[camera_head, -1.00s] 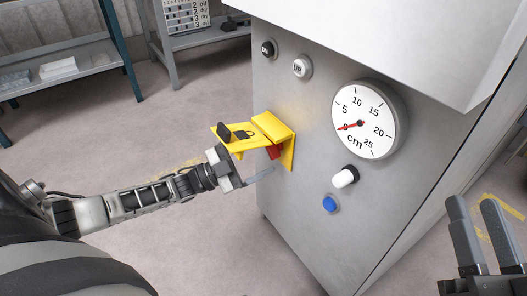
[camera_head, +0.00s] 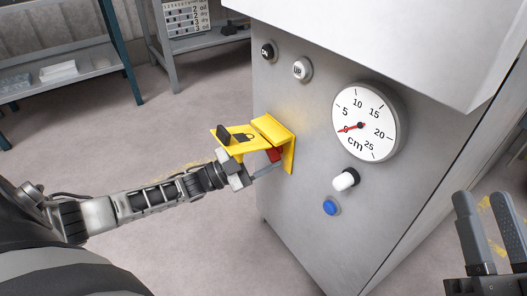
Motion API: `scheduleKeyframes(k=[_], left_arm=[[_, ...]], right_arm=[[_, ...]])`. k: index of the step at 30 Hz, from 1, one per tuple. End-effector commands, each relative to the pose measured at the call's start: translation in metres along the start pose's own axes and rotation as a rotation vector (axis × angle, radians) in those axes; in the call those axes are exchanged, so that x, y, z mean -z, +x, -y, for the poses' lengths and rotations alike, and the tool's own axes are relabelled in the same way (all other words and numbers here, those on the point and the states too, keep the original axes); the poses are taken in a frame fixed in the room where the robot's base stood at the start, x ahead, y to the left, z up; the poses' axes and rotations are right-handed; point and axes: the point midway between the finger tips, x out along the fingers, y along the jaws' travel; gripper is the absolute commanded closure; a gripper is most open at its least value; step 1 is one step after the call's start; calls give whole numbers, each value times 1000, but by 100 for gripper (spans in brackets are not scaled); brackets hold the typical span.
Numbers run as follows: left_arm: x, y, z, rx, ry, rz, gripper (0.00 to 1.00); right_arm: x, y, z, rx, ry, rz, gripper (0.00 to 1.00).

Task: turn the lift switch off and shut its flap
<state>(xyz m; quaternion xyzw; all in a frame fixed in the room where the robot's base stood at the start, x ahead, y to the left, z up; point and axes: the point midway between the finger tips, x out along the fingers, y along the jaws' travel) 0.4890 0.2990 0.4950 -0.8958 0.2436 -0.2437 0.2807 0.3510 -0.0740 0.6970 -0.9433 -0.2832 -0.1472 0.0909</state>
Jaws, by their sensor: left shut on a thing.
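The yellow lift switch box (camera_head: 288,158) is fixed to the left part of the grey machine's front. Its yellow flap (camera_head: 236,139) stands open, sticking out to the left, with a black tab and a padlock mark on it. The red switch (camera_head: 274,154) shows under the flap, partly hidden. My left gripper (camera_head: 267,168) is below the flap with its fingertips at the red switch, shut on it; the exact contact is hard to see. My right gripper (camera_head: 484,222) is open and empty at the lower right, away from the machine's controls.
The machine front (camera_head: 300,200) also bears a round cm dial (camera_head: 364,120) with a red needle near 0, a black ON button (camera_head: 268,50), an UP button (camera_head: 302,69), a white-tipped knob (camera_head: 345,179) and a blue button (camera_head: 330,207). Shelves stand behind left.

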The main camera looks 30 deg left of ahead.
Motion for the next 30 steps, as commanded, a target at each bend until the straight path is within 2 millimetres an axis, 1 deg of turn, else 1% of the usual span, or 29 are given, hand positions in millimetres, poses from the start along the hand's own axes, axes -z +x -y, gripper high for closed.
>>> scheduleKeyframes(k=[3,8,11,15,24,30], left_arm=[[0,0,0,17,-38,1,63],[1,0,-1,54,-127,2,63],[1,0,-1,83,-197,1,63],[2,0,-2,127,-304,1,63],[2,0,-3,209,-503,1,63],[1,0,-4,243,-586,2,63]], right_arm=[[0,1,-1,-6,16,11,64],[-5,-1,-1,-21,66,54,64],[-12,-4,-1,-31,108,97,64],[-27,-12,2,-59,194,179,64],[-44,-23,8,-87,321,297,64],[-51,-30,12,-98,381,349,64]])
